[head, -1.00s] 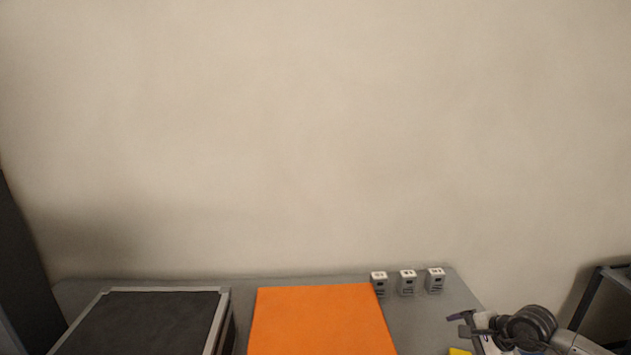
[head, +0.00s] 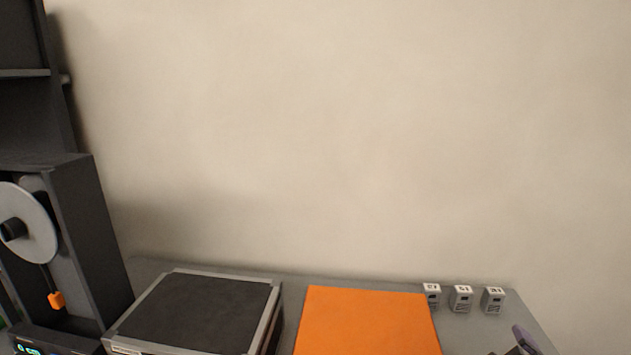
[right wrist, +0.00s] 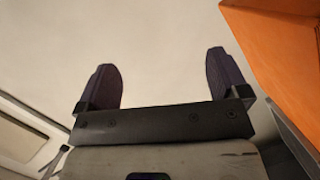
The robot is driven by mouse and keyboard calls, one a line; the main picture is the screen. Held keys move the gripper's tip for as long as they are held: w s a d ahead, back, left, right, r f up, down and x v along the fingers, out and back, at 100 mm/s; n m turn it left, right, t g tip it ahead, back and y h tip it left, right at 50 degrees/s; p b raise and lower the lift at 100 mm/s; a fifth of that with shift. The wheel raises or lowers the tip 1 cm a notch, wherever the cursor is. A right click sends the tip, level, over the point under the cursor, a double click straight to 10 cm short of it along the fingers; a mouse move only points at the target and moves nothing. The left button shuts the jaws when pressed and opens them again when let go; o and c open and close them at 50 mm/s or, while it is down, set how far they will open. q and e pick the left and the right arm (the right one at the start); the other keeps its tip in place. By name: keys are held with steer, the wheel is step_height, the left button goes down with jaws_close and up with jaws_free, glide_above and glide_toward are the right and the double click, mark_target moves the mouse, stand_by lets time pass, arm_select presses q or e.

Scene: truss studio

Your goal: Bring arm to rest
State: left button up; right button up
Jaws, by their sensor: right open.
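My right gripper (right wrist: 162,82) fills the middle of the right wrist view. Its two dark purple fingers are wide apart with nothing between them, and a plain pale surface shows beyond. In the head view only a purple fingertip part of my right gripper (head: 524,338) shows at the lower right edge, over the table's right end. My left gripper is not in either view.
An orange mat (head: 365,322) lies on the grey table (head: 290,295). A dark-topped case (head: 200,312) stands left of it. Several small grey blocks (head: 461,299) stand at the back right. A dark printer-like cabinet (head: 90,235) with a spool stands at the left.

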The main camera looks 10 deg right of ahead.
steer(key=s+a+f+m+g+y, duration=0.1)
steer(key=s+a+f+g+y, duration=0.15)
steer(key=s+a+f, duration=0.35)
steer(key=s+a+f+g+y, duration=0.2)
steer(key=s+a+f+y, duration=0.15)
steer(key=f, duration=0.35)
steer(key=s+a+f+m+g+y, duration=0.1)
steer(key=s+a+f+m+g, duration=0.15)
steer(key=s+f, duration=0.75)
steer(key=s+a+f+m+g+y, duration=0.1)
steer(key=s+a+f+g, duration=0.25)
steer(key=s+f, duration=0.6)
step_height(320, 180, up, 39)
steer(key=s+p, duration=0.1)
steer(key=p, duration=3.5)
steer(key=shift+s+d+f, duration=0.15)
steer(key=shift+s+d, duration=0.15)
steer(key=shift+d, duration=0.05)
